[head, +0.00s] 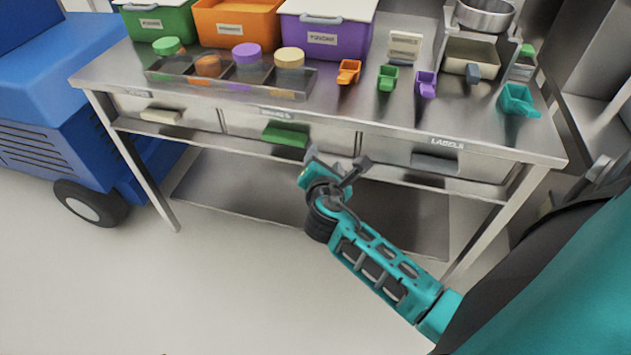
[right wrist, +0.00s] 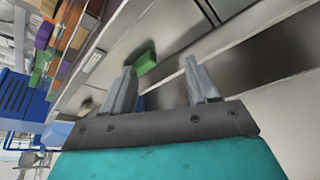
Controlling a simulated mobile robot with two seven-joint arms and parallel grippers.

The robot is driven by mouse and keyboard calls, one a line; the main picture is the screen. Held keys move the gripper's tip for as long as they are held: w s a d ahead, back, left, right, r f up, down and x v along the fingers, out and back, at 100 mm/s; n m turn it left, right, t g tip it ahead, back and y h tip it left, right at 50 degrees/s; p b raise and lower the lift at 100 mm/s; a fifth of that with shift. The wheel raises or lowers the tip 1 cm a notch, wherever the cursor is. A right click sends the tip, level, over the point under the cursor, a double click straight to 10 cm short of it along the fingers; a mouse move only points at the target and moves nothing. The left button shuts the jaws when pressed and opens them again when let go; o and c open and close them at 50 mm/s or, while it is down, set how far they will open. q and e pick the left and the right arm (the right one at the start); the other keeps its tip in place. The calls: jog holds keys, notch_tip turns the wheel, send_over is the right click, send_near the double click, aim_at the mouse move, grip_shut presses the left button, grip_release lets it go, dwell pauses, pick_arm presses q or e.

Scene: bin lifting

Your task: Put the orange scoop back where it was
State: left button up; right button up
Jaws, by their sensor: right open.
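A purple scoop (head: 426,84) and a teal scoop (head: 518,99) lie further right. My right gripper (head: 338,164) is in front of the table, below the drawer fronts, away from the scoops. In the right wrist view its two fingers (right wrist: 163,88) are apart with nothing between them. My left gripper is not in view.
Green, orange and purple bins (head: 324,37) stand at the back of the steel table (head: 330,105). Drawers sit under the top; one has a green handle (head: 285,136), also in the right wrist view (right wrist: 146,62). A lower shelf (head: 240,190) is empty.

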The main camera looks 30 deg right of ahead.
jog(key=s+a+f+m+y, duration=0.4)
jog(key=s+a+m+y, duration=0.1)
jog(key=s+m, duration=0.3)
jog(key=s+a+f+m+g+y, duration=0.1)
jog(key=s+a+f+m+y, duration=0.3)
jog(key=s+a+m, duration=0.4)
jog(key=m+y, duration=0.1)
jog(key=m, duration=0.2)
jog(key=shift+a+f, duration=0.25)
jog(key=shift+a, duration=0.05)
jog(key=shift+r, duration=0.25)
